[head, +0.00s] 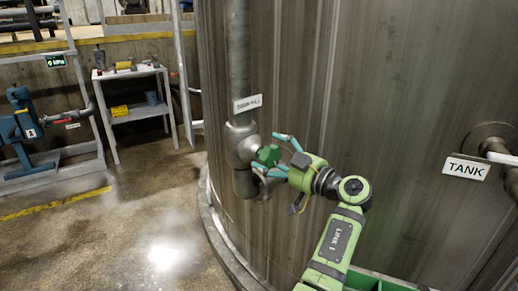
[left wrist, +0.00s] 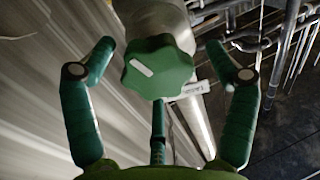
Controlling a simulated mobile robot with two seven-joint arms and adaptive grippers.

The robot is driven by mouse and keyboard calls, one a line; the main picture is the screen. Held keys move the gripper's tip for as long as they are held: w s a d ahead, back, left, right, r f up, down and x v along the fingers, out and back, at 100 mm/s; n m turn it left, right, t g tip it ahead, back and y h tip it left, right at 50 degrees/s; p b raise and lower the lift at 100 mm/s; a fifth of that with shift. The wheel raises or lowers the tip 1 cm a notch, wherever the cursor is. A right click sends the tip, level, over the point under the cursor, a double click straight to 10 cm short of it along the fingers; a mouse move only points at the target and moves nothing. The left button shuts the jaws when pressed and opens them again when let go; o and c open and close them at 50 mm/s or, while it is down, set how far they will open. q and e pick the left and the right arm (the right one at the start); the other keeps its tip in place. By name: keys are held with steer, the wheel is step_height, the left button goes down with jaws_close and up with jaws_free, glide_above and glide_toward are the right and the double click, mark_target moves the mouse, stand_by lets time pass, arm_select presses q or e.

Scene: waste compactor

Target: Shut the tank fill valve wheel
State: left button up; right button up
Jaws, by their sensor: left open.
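The green tank fill valve wheel (head: 266,155) sits on a grey valve body (head: 241,146) on the vertical pipe beside the tank. In the left wrist view the lobed wheel (left wrist: 157,68) faces me, with a pale mark on its face. My left gripper (head: 273,154) is open just in front of the wheel. In the left wrist view the fingers of my left gripper (left wrist: 160,58) stand on either side of the wheel, with gaps, and a third finger is below it. Contact with the wheel cannot be seen. My right gripper is not in view.
The large tank (head: 400,90) fills the right side, with a pipe and a TANK sign (head: 466,168). A fill label (head: 248,103) hangs on the pipe above the valve. A grey shelf (head: 136,108) and blue equipment (head: 20,125) stand at left. The floor between is clear.

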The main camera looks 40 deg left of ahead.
arm_select(q)
steer(key=shift+a, duration=0.15)
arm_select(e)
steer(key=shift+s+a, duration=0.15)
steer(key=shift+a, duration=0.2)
arm_select(q)
steer(key=c, duration=1.1)
steer(key=shift+r, duration=0.1)
